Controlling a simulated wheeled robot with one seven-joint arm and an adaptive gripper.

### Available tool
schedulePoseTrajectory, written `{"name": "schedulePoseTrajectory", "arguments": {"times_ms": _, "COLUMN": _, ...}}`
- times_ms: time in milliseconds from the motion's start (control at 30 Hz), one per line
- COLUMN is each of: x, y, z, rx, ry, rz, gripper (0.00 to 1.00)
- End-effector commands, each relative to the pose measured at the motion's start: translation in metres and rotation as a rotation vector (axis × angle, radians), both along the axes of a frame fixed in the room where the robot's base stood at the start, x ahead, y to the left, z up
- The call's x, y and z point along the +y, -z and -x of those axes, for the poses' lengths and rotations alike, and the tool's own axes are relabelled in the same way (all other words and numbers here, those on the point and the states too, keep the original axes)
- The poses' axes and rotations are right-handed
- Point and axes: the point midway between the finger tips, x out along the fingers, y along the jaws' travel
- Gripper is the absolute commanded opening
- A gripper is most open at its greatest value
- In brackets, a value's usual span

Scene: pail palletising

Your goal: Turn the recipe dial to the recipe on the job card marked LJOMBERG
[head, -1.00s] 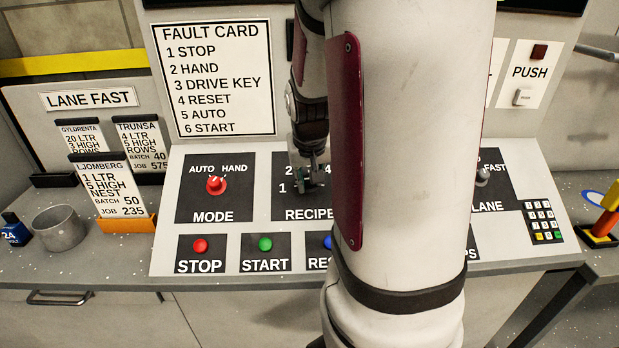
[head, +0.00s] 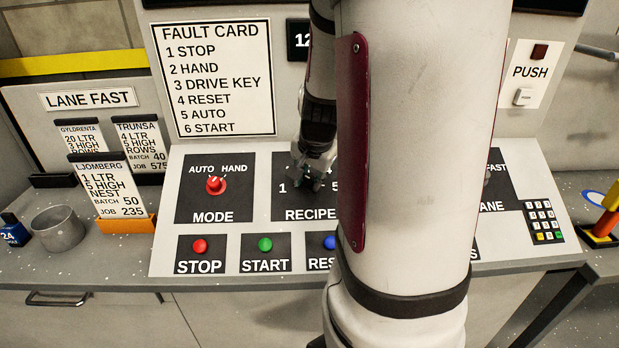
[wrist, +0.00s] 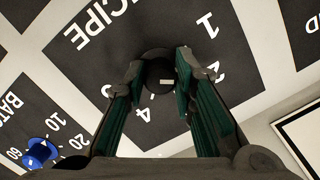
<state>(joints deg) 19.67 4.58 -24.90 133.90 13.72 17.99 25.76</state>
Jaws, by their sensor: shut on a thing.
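The recipe dial, a dark round knob with a short white mark (wrist: 160,70), sits between my fingertips in the wrist view. My gripper (head: 312,180) is shut on it, a finger on each side. The RECIPE panel (head: 290,215) shows 1 and 5 beside my gripper in the head view; 1 and 4 read clearly in the wrist view, others are partly covered. I cannot tell which number the mark points to. The LJOMBERG job card (head: 108,185) stands in an orange holder at left and reads LTR, 5 HIGH NEST, BATCH 50, JOB 235; its first digit is unclear.
The red MODE knob (head: 215,185) is left of the recipe panel. STOP (head: 200,246), START (head: 265,244) and a blue button (head: 329,242) lie below. A blue knob (wrist: 38,152) on the batch scale shows in the wrist view. My arm hides the panel's middle right.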

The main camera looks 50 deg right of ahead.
Motion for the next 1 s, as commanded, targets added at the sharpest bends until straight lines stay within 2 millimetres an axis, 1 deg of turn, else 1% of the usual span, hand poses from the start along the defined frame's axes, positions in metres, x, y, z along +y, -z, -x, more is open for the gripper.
{"name": "schedulePoseTrajectory", "arguments": {"times_ms": 233, "x": -0.0003, "y": -0.0003, "z": 0.0000, "rx": -0.024, "ry": 0.053, "rz": -0.020, "gripper": 0.00}}
{"name": "schedulePoseTrajectory", "arguments": {"times_ms": 667, "x": -0.0003, "y": -0.0003, "z": 0.0000, "rx": -0.027, "ry": 0.061, "rz": -0.023, "gripper": 0.00}}
{"name": "schedulePoseTrajectory", "arguments": {"times_ms": 700, "x": -0.0004, "y": -0.0002, "z": 0.0000, "rx": -0.027, "ry": 0.061, "rz": -0.023, "gripper": 0.27}}
{"name": "schedulePoseTrajectory", "arguments": {"times_ms": 767, "x": -0.0003, "y": -0.0002, "z": -0.0001, "rx": -0.027, "ry": 0.061, "rz": -0.023, "gripper": 0.40}}
{"name": "schedulePoseTrajectory", "arguments": {"times_ms": 800, "x": -0.0004, "y": -0.0002, "z": 0.0000, "rx": -0.027, "ry": 0.061, "rz": -0.023, "gripper": 0.45}}
{"name": "schedulePoseTrajectory", "arguments": {"times_ms": 1000, "x": -0.0001, "y": -0.0002, "z": -0.0001, "rx": -0.027, "ry": 0.061, "rz": -0.023, "gripper": 0.45}}
